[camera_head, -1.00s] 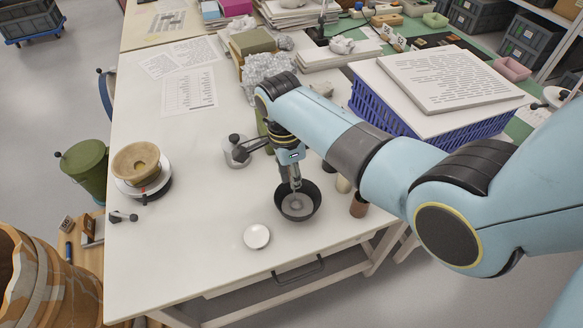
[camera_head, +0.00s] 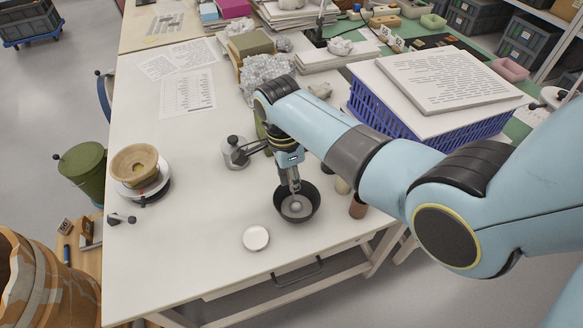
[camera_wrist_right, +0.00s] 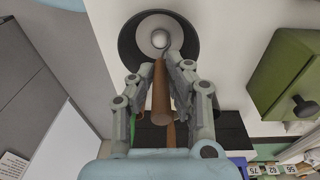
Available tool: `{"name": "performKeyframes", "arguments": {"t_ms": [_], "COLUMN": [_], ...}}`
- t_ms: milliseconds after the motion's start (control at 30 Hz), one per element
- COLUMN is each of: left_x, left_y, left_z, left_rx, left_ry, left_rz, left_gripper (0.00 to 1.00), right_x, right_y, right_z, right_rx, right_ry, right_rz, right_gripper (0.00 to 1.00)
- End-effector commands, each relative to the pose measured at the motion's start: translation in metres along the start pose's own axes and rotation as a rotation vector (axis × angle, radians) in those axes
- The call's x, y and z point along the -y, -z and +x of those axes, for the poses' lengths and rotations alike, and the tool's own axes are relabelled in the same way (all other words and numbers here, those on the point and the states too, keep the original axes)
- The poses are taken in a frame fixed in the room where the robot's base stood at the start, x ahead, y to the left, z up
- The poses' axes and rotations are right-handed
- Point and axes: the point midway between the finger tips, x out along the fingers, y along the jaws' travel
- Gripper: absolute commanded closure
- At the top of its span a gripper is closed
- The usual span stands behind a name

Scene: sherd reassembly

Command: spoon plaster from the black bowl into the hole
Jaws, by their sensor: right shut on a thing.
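My right gripper (camera_head: 290,184) is shut on the brown handle of a spoon (camera_wrist_right: 160,92), just above the black bowl (camera_head: 314,213). The spoon's round pale head (camera_head: 296,206) is at the bowl's middle. The wrist view shows it over the grey inside of the black bowl (camera_wrist_right: 128,42). I cannot tell how deep it sits or how much plaster it carries. A tan pot (camera_head: 124,158) stands on a white turntable (camera_head: 160,186) at the left of the table. A hole in it cannot be made out clearly. My left gripper is not in view.
A white round dish (camera_head: 256,238) lies left of and in front of the black bowl. A grey lidded pot (camera_head: 234,155) stands behind it. A brown cylinder (camera_head: 358,207) is close on the right. The table between bowl and turntable is mostly clear.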

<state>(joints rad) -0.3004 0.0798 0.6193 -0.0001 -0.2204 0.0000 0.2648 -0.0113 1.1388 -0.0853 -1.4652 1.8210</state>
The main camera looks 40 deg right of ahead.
Motion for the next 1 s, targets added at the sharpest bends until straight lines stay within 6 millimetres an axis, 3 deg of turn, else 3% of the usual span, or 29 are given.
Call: {"name": "performKeyframes", "arguments": {"t_ms": [267, 733, 1000], "left_x": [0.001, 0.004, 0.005], "left_y": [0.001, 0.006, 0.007], "left_z": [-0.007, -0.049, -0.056], "left_rx": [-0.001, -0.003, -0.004], "left_ry": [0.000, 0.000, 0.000], "left_rz": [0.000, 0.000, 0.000], "left_gripper": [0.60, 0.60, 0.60], "right_x": [0.000, 0.000, 0.000], "right_y": [0.000, 0.000, 0.000], "right_z": [-0.006, -0.045, -0.062], "right_rx": [0.000, 0.000, 0.000], "right_ry": [0.000, 0.000, 0.000], "right_rz": [0.000, 0.000, 0.000], "right_gripper": [1.00, 1.00, 1.00]}}
